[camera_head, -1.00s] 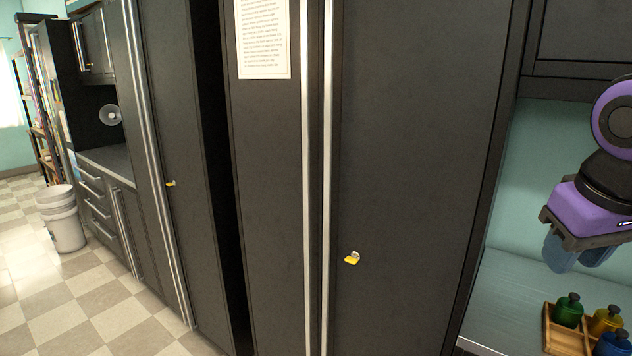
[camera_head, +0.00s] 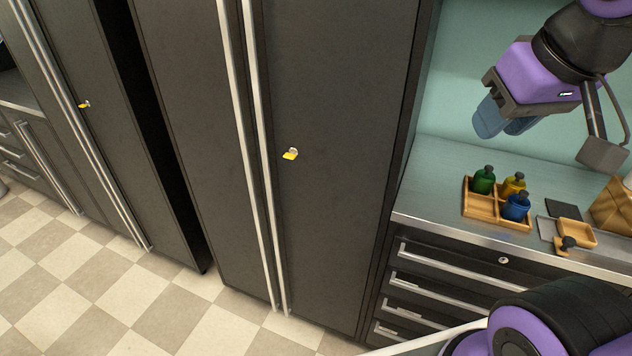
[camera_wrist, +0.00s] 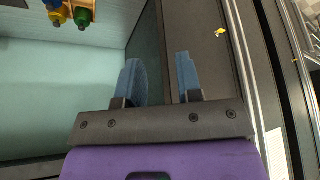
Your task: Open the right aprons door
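A tall dark cabinet has two closed doors with long silver vertical handles side by side. Its right door (camera_head: 330,190) carries a handle (camera_head: 262,150) along its left edge and a lock with a yellow tag (camera_head: 290,154). No readable name shows on it. In the wrist view, the door (camera_wrist: 205,45), yellow tag (camera_wrist: 220,32) and handle (camera_wrist: 240,70) appear at the right. My gripper (camera_head: 505,122) is right of the door, raised above the counter. Its two blue fingers (camera_wrist: 160,62) are apart with nothing between them. It touches neither door nor handle.
The counter (camera_head: 440,170) at the right holds a wooden tray (camera_head: 480,207) with green, yellow and blue bottles. Drawers (camera_head: 440,285) lie under it. Another dark cabinet (camera_head: 75,60) stands at the left. The checkered floor (camera_head: 80,270) before the cabinets is clear.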

